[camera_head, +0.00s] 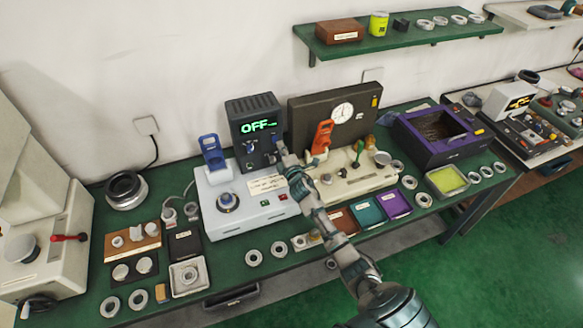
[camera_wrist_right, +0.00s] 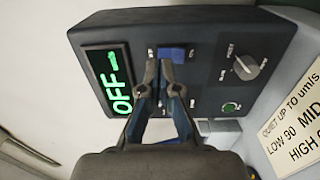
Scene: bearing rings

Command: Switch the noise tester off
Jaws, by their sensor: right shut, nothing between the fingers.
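The noise tester (camera_head: 254,112) is a dark box at the back of the green bench. Its display (camera_head: 258,125) reads OFF in green, and the display also shows in the right wrist view (camera_wrist_right: 108,80). That view shows a blue switch (camera_wrist_right: 172,53), a grey knob (camera_wrist_right: 246,67) and a green round button (camera_wrist_right: 229,107) on its face. My right gripper (camera_head: 280,147) is at the tester's front. In the wrist view its shut, empty fingertips (camera_wrist_right: 160,72) are just beside the blue switch; whether they touch it I cannot tell. My left gripper is not in view.
A white unit (camera_head: 225,217) with a blue lever stands before the tester. A beige unit (camera_head: 345,186) with an orange lever is to its right. A purple-rimmed box (camera_head: 443,148) stands further right. Several rings and coloured trays lie along the front.

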